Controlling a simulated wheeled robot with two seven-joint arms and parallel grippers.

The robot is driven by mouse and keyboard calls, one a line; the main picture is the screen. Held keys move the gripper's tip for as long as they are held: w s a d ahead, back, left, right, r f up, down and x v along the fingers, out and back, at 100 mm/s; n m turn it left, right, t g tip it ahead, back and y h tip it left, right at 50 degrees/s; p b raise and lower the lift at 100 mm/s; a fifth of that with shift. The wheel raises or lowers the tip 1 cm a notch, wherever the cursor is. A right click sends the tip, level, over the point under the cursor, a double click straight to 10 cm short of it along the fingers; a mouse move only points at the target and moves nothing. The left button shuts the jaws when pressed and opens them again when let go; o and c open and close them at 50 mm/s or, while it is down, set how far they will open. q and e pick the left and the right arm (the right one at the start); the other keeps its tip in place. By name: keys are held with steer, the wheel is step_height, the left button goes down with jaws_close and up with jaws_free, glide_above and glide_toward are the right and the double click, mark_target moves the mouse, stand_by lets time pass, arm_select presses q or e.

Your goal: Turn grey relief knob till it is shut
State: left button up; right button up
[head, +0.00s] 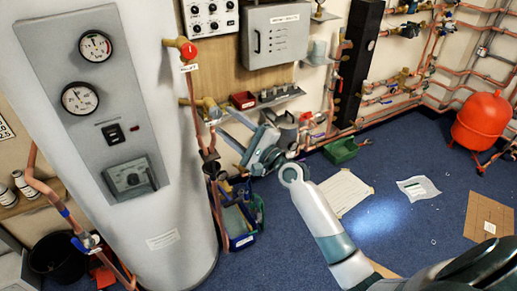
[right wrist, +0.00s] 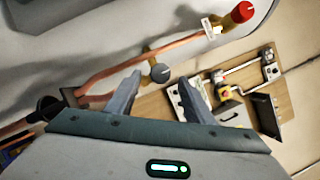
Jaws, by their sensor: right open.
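A round grey knob (right wrist: 160,73) with a pale pointer line sits on a brass valve on a copper pipe. In the right wrist view it lies between my open fingertips, apparently just beyond them; I see no contact. In the head view the brass valve (head: 207,106) is on the right side of the white tank (head: 150,60), and the knob is hard to make out. My right gripper (head: 222,121) is open and empty, pointing at this valve; its fingers also show in the wrist view (right wrist: 160,80). My left gripper is out of view.
A blue tool crate (head: 240,225) stands below.

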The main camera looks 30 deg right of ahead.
steer(key=b+v, duration=0.2)
steer(key=v, duration=1)
steer(key=shift+b, duration=0.4)
step_height(320, 180, down, 28)
steer(key=d+n+g+h, duration=0.3)
steer(key=g+h, duration=0.1)
steer(key=s+f+n+g+h, duration=0.1)
steer(key=s+f+n+g, duration=0.3)
steer(key=f, duration=0.8)
steer(key=s+f+n+g+h, duration=0.1)
steer(key=s+f, duration=0.5)
steer(key=f, duration=0.5)
steer(key=s+a+f+n+g+h, duration=0.1)
steer(key=s+a+f+n+g, duration=0.15)
steer(key=s+f, duration=0.7)
steer(key=s+a+f+n+g, duration=0.15)
steer(key=s+f+n, duration=0.25)
steer(key=s+f, duration=0.55)
steer(key=s+a+f+n+g, duration=0.1)
steer(key=s+f+n+g, duration=0.1)
steer(key=s, duration=1)
steer(key=s+a+f+n+g, duration=0.1)
steer(key=s+f+n, duration=0.3)
steer(key=s, duration=0.8)
steer(key=shift+s+n+g+h, duration=0.3)
steer(key=shift+n+g, duration=0.45)
steer(key=shift+g, duration=0.15)
